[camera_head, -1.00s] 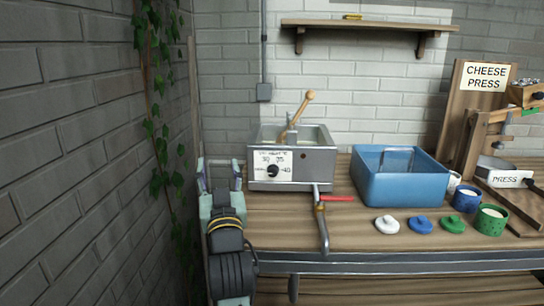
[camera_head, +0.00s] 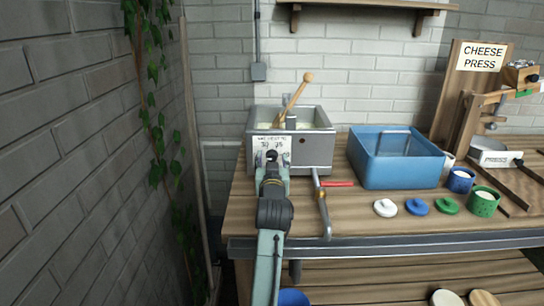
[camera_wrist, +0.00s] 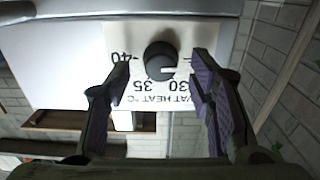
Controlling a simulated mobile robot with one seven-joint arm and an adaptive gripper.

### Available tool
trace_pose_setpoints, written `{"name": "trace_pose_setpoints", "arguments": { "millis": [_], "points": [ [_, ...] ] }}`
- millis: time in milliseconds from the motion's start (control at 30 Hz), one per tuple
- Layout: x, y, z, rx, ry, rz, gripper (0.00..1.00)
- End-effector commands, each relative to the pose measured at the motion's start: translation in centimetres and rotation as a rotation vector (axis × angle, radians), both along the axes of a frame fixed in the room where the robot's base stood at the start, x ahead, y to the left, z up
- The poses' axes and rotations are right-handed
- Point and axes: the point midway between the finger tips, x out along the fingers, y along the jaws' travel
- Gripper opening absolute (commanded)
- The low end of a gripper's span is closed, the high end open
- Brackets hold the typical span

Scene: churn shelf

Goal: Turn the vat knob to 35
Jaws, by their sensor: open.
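The vat (camera_head: 312,150) is a grey metal box on the bench with a white dial plate marked VAT HEAT °C. The black knob (camera_wrist: 160,58) shows in the wrist view, where the plate (camera_wrist: 138,98) appears upside down with 30, 35 and 40 around it. The knob's white mark points to the picture's right, away from 35. My gripper (camera_wrist: 160,76) is open, with one finger on each side of the knob and gaps visible. In the head view my gripper (camera_head: 271,162) is in front of the plate and covers its lower part.
A wooden stirrer (camera_head: 293,98) leans in the vat. A tap with a red handle (camera_head: 337,184) is right of my arm. A blue tub (camera_head: 397,160), several lids (camera_head: 417,206) and pots stand farther right. A brick wall with ivy (camera_head: 155,110) is at the left.

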Motion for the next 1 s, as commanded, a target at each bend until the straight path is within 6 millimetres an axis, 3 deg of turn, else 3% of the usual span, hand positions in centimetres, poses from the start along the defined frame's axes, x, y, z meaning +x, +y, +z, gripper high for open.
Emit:
{"name": "trace_pose_setpoints", "arguments": {
  "millis": [400, 1000],
  "points": [
    [1.06, 0.02, -0.04, 0.0, 0.0, 0.0, 0.49],
    [1.03, 0.03, -0.03, 0.0, -0.001, 0.0, 0.1]
  ]
}}
